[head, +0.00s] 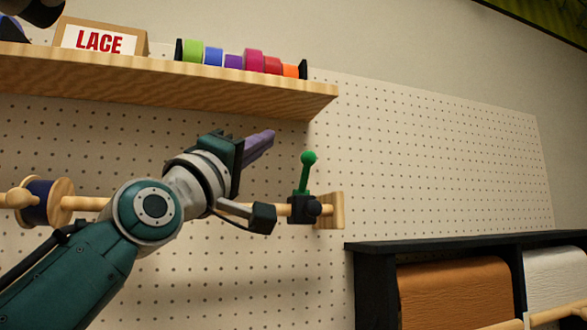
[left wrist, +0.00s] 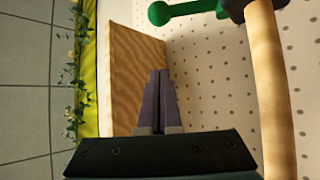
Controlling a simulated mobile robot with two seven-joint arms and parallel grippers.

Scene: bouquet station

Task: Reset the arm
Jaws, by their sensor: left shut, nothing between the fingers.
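My left arm comes in from the left in the head view. Its left gripper (head: 270,135) has purple fingers pointing up and to the right, in front of the pegboard and below the wooden shelf. In the left wrist view the left gripper (left wrist: 159,75) has its two fingers together with nothing between them. The fingers are apart from the green-knobbed lever (head: 308,172), which stands upright on a black block near the right end of a wooden rod. The green lever (left wrist: 185,10) also shows at the top of the left wrist view. My right gripper is not in view.
A wooden shelf (head: 180,85) above holds a LACE box (head: 100,40) and several coloured ribbon rolls (head: 253,60). A dark spool (head: 45,202) sits on the rod (head: 90,204). A black rack (head: 375,290) with brown paper (head: 455,290) and white paper (head: 555,278) stands lower right. The pegboard (head: 440,160) right of the lever is clear.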

